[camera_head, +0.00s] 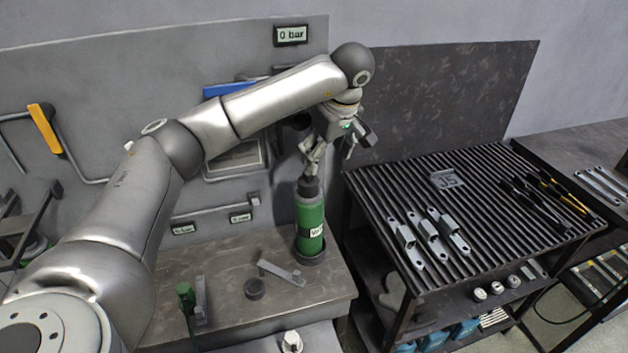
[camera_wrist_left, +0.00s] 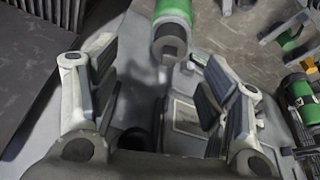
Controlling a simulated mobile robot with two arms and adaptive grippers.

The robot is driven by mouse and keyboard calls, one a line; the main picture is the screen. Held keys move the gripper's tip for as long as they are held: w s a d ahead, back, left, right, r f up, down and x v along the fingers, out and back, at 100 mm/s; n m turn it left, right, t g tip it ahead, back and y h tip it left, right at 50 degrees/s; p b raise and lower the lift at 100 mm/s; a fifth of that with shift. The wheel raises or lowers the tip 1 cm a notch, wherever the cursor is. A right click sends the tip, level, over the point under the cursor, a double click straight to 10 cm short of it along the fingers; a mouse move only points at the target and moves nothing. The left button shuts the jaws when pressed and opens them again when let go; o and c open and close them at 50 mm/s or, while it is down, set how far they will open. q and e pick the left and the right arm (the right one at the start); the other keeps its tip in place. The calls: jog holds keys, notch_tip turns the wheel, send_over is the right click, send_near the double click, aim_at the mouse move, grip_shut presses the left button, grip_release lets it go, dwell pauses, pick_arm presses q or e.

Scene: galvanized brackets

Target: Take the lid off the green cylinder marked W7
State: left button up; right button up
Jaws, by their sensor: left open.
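A green cylinder (camera_head: 311,225) with a white label stands upright in a dark round base on the grey bench. The label is partly readable and looks like W7. Its dark lid (camera_head: 308,186) is on top. In the left wrist view the dark lid (camera_wrist_left: 170,44) and the green body (camera_wrist_left: 173,10) show at the top, beyond the fingertips. My left gripper (camera_head: 331,160) is open and empty, just above and slightly right of the lid. In its wrist view the fingers (camera_wrist_left: 158,75) are spread wide, with nothing between them. My right gripper is not in view.
A ribbed table (camera_head: 375,185) with metal brackets (camera_head: 431,237) stands at right. A panel with pipes (camera_head: 60,80) rises behind.

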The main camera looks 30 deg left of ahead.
aim_at(309, 173)
pick_arm(q)
jog(key=shift+y, duration=0.5)
jog(key=a+f+p, duration=0.1)
jog(key=a, duration=0.1)
jog(key=a+f+p, duration=0.1)
jog(key=a+f, duration=0.1)
jog(key=shift+w+a+f, duration=0.1)
jog(key=shift+a+f, duration=0.05)
jog(key=shift+f, duration=0.1)
jog(key=f+p, duration=0.2)
jog(key=f, duration=0.1)
jog(key=f+p, duration=0.1)
jog(key=shift+w+a+f, duration=0.1)
jog(key=shift+a+f, duration=0.15)
jog(key=shift+a, duration=0.1)
jog(key=shift+w+a+f, duration=0.1)
jog(key=shift+a+f, duration=0.05)
jog(key=shift+f, duration=0.2)
jog(key=shift+c, duration=0.4)
jog(key=c, duration=1)
